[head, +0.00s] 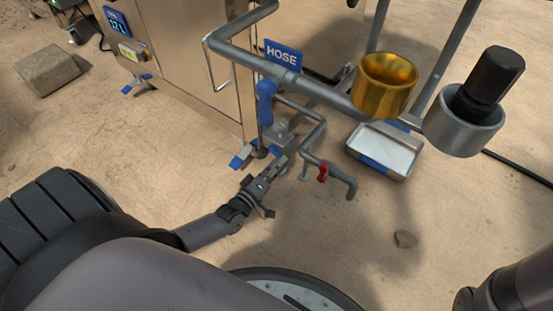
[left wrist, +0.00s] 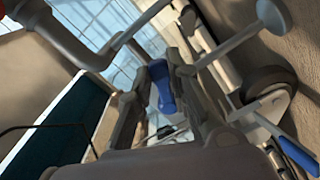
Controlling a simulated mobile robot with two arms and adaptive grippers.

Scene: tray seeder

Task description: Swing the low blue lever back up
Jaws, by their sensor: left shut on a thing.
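My left gripper (head: 277,167) reaches in low beside the grey pipework, just below the valve. In the left wrist view a blue lever (left wrist: 162,85) lies between its two fingers, and the gripper is shut on it. In the head view the gripper and pipes hide the held part. A blue-handled lever (head: 265,90) stands upright on the pipework above the gripper; I cannot tell whether it is the held one. My right gripper is out of view.
A blue HOSE sign (head: 284,56) is on the upper pipe. A red handle (head: 323,173) sits on the lower pipe close to the gripper. A brass cup (head: 385,85), a grey cup (head: 463,132) and a metal tray (head: 385,150) are to the right.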

